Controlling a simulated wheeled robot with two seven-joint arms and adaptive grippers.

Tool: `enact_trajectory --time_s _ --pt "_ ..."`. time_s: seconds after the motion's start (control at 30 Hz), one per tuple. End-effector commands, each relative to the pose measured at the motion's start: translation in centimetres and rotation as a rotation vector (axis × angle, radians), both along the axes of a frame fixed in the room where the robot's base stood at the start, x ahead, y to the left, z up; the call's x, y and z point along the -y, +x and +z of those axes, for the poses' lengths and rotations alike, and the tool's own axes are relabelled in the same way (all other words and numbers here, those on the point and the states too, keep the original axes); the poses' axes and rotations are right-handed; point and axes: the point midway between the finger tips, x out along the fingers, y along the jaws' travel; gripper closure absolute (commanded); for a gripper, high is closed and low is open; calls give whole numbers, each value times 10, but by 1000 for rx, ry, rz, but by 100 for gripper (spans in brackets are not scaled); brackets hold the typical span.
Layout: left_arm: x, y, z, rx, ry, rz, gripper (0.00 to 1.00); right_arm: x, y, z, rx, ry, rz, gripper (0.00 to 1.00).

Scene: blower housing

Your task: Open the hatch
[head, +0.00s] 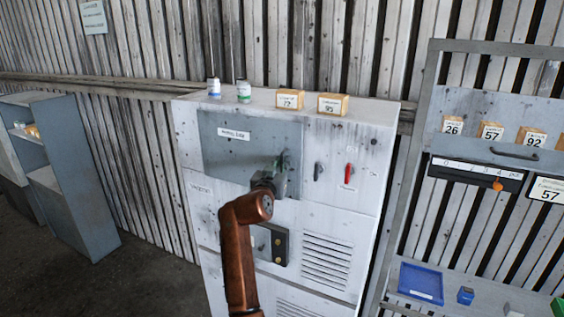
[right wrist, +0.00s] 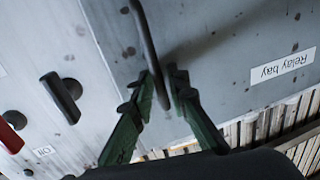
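The hatch (head: 222,155) is a grey panel on the upper front of a white cabinet, labelled "Relay bay" in the right wrist view (right wrist: 240,100). It looks flush with the cabinet front. Its handle (right wrist: 144,32) is a dark bar near the panel's right edge in the head view. My right gripper (head: 277,172) is at that handle, partly hidden by my wrist. In the right wrist view its green fingers (right wrist: 160,88) lie close on both sides of the bar and appear closed on it. My left gripper is in neither view.
Right of the hatch are a black switch (head: 318,171) and a red switch (head: 348,173). Small bottles and boxes (head: 332,105) stand on the cabinet top. A grey shelf (head: 78,180) stands at left, a rack (head: 480,60) at right. Open floor lies between shelf and cabinet.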

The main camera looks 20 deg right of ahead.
Motion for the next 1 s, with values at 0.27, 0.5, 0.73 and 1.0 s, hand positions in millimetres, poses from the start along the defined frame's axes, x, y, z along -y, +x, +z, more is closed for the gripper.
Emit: enact_trajectory --time_s 0.27,0.5,0.73,1.0 --pt "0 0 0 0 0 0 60 2 2 -1 -1 1 0 85" --pt "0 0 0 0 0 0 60 2 2 -1 -1 1 0 100" --pt "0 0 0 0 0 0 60 2 1 -1 -1 1 0 100" --pt "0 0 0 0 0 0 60 2 1 -1 -1 1 0 100"
